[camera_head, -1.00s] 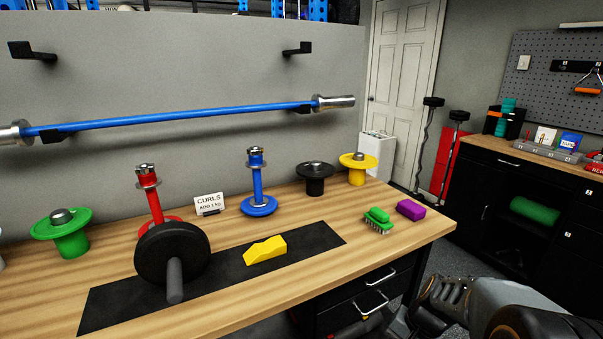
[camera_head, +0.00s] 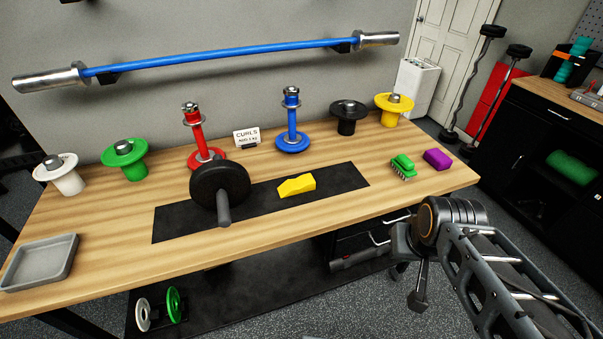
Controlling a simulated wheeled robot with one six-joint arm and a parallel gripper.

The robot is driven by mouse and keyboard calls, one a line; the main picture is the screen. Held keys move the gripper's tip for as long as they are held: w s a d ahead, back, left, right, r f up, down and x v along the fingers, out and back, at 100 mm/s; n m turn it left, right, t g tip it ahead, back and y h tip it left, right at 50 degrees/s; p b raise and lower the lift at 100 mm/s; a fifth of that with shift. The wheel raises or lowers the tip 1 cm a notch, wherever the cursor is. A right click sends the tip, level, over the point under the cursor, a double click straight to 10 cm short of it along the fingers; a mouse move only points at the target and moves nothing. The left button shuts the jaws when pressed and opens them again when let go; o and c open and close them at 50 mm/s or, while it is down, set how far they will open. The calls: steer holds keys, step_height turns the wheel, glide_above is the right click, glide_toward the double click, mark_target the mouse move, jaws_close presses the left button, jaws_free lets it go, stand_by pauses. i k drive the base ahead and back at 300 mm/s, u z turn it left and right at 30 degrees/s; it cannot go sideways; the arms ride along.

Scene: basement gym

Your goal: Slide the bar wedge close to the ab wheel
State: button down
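The yellow bar wedge (camera_head: 297,185) lies on the black mat (camera_head: 340,177) on the wooden workbench. The ab wheel (camera_head: 219,184), a black disc with a grey handle pointing toward the front edge, stands at the left part of the mat. The wedge is to its right, with a short strip of bare mat between them. My arm is at the lower right, in front of the bench. Its end, my gripper (camera_head: 418,298), seems to hang below the benchtop, apart from both objects; its fingers are too unclear to tell open from shut.
Red (camera_head: 197,136) and blue (camera_head: 291,120) plate posts and a sign (camera_head: 246,137) stand behind the mat. A green brush (camera_head: 402,166) and purple block (camera_head: 438,159) lie right of it. A grey tray (camera_head: 40,262) is at the left. The bench front between tray and mat is clear.

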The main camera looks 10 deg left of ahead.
mark_target(304, 183)
steer(key=u, duration=0.5)
steer(key=k, duration=1.1)
steer(key=z, duration=0.4)
steer(key=i, duration=1.5)
steer(key=u, duration=0.9)
steer(key=i, duration=0.3)
steer(key=u, duration=0.3)
